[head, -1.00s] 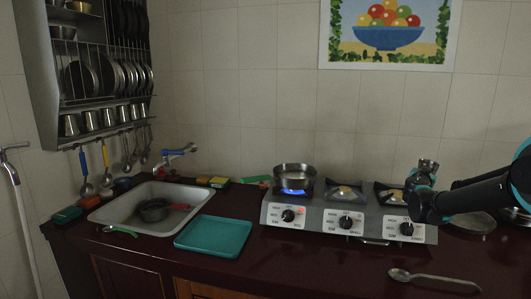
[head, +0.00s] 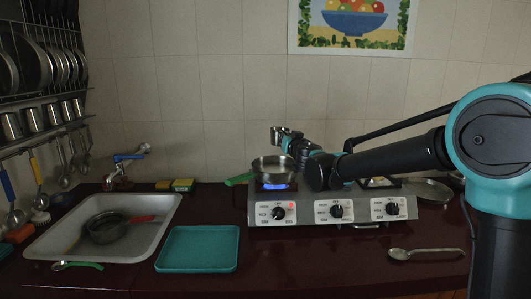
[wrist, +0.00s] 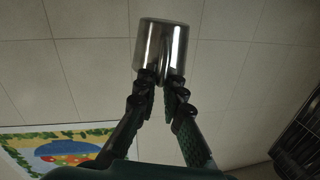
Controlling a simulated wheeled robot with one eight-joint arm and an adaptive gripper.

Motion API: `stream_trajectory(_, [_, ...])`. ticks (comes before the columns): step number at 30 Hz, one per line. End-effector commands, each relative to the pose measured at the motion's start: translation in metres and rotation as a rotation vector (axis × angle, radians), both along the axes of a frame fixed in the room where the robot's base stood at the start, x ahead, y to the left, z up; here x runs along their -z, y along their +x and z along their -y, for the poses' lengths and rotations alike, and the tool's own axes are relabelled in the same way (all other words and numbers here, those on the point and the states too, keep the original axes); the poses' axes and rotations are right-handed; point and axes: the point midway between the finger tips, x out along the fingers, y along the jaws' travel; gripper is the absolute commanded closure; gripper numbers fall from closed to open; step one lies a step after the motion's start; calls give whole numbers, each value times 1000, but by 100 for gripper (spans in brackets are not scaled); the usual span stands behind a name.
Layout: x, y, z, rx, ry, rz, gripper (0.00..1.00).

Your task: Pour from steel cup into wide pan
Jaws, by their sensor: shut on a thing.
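My gripper (head: 286,138) is raised above and slightly behind the pan on the left burner. It is shut on the shiny steel cup (head: 277,134), which is small in the head view. In the wrist view, both fingers (wrist: 158,88) grip the cup (wrist: 152,45) at its near end. I cannot see inside the cup or tell its exact tilt. The steel pan (head: 271,168) sits on the lit left burner, with a green handle (head: 240,179) pointing left. My arm partly covers the pan's right side.
The stove (head: 330,208) has a blue flame at left. A shallow grey pan (head: 430,190) is right of it. A spoon (head: 425,254), a teal tray (head: 198,249) and a sink (head: 50,243) holding a dark red-handled pan (head: 107,227) lie on the counter.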

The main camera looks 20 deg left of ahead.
Motion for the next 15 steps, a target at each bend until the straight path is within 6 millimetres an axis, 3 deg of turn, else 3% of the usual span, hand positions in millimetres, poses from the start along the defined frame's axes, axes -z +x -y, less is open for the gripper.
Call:
stream_trajectory(3, [-9,-36,-21,-88,-3,0,100])
stream_trajectory(7, [-6,-66,-36,-161,-3,5,100])
stream_trajectory(15, [34,-78,-42,-188,-2,11,100])
